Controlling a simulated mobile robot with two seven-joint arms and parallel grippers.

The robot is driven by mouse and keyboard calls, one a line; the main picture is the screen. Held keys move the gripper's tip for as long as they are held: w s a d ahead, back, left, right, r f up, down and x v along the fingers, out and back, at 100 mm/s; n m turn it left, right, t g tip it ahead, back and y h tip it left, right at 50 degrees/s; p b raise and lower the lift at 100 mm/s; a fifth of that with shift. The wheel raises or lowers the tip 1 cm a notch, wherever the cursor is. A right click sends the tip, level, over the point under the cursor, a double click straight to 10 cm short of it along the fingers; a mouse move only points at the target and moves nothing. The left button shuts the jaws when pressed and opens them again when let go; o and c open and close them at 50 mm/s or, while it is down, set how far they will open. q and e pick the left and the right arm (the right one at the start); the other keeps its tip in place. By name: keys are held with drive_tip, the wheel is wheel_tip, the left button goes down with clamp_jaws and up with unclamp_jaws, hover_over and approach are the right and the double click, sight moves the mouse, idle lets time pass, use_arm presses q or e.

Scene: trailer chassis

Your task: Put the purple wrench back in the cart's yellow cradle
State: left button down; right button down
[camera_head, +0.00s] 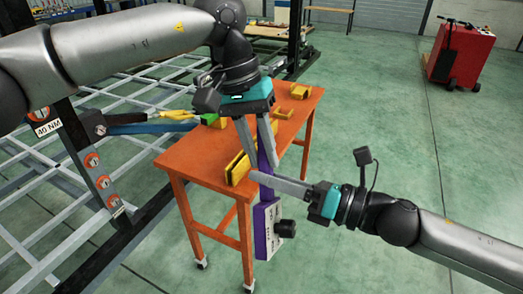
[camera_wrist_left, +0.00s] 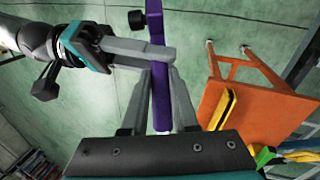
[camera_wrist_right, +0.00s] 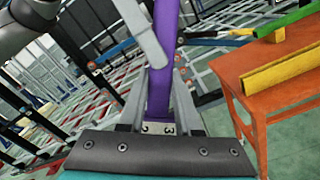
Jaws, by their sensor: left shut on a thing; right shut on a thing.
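The purple wrench (camera_head: 266,225) hangs upright in front of the orange cart, its grey-faced head with a black knob at the bottom. My left gripper (camera_head: 264,165) is shut on the upper part of its purple handle, which shows in the left wrist view (camera_wrist_left: 160,100). My right gripper (camera_head: 265,178) is shut on the handle just below, above the head; the handle also shows in the right wrist view (camera_wrist_right: 160,90). A yellow cradle piece (camera_head: 238,169) stands on the cart's near edge, left of the wrench. Other yellow cradle pieces (camera_head: 285,112) sit further back on the cart.
The orange cart (camera_head: 200,160) stands on wheels on a green floor. A green and yellow tool (camera_head: 209,118) lies at its left side. A grey trailer frame (camera_head: 60,190) fills the left. A red machine (camera_head: 460,55) stands far right.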

idle(0.4)
drive_tip(key=c, duration=0.5)
unclamp_jaws()
drive_tip(key=shift+v, duration=5.95)
